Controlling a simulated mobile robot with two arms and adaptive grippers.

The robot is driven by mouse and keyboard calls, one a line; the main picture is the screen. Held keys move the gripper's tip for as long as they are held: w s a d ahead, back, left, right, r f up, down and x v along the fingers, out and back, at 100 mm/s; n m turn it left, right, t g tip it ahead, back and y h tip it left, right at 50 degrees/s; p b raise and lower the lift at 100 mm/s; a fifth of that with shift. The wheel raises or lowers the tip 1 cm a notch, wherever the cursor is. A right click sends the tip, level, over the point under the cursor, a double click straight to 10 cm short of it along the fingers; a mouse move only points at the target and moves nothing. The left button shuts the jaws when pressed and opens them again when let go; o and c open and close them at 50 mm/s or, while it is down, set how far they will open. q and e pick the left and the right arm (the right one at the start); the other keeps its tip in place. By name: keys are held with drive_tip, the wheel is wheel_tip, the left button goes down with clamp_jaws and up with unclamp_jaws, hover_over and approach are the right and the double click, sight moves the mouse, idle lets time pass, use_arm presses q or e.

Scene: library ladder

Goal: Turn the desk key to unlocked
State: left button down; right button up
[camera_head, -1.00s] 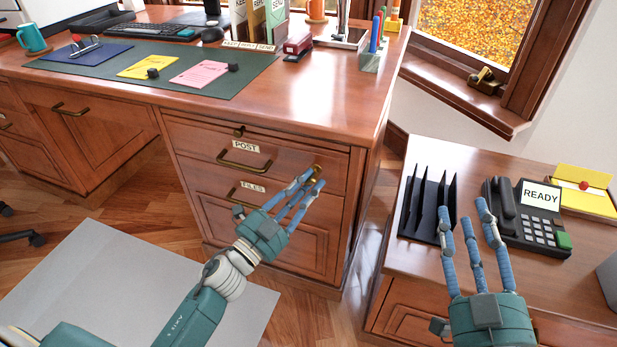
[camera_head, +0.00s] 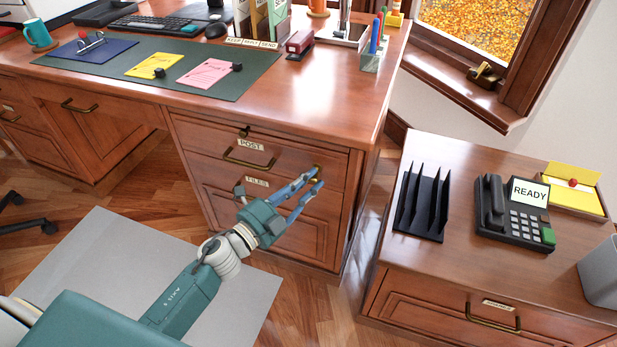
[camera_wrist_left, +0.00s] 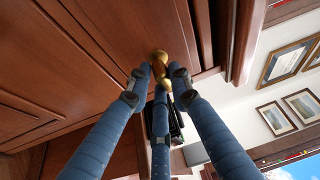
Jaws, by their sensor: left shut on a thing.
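The brass desk key (camera_head: 317,169) sits at the right end of the top drawer front, marked POST, of the wooden desk (camera_head: 300,160). My left gripper (camera_head: 312,184) is at the key, with its blue fingers closed around it. In the left wrist view, the key (camera_wrist_left: 160,58) shows as rounded brass between and just beyond the fingertips (camera_wrist_left: 162,76). The fingers hide part of the key, and I cannot tell its exact turn angle. My right gripper is out of view.
Brass pulls (camera_head: 248,160) stand out from the drawers left of the key. A side cabinet (camera_head: 460,270) at the right holds a black file rack (camera_head: 424,205) and a telephone (camera_head: 515,212) reading READY. Open floor lies between desk and cabinet.

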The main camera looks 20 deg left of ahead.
use_arm(q)
drive_tip(key=shift+m+p, duration=0.3)
idle(0.5)
drive_tip(key=c, duration=1.5)
unclamp_jaws()
drive_tip(key=shift+c, duration=0.2)
drive_tip(key=v, duration=1.2)
drive_tip(key=shift+r, duration=0.2)
